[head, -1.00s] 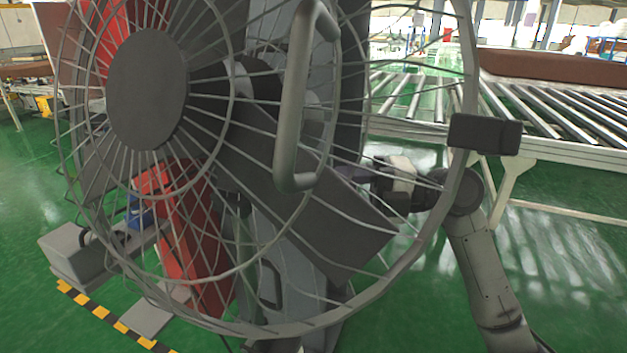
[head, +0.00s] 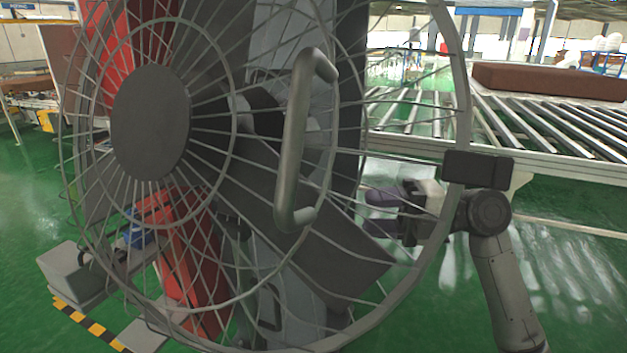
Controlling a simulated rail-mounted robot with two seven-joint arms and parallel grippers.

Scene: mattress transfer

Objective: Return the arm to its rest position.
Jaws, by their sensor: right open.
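My right arm (head: 505,285) comes up from the lower right, bent at a dark round joint. Its gripper (head: 385,212) points left and is open, seen partly through the wire cage of a large fan. No object shows between its fingers. My left gripper is not in view.
The large caged fan (head: 150,120) with a grey handle (head: 292,150) fills the left and middle, close in front. A roller conveyor (head: 560,130) carrying a brown mattress (head: 550,80) stands at the right back. Green floor (head: 580,270) is clear at the lower right.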

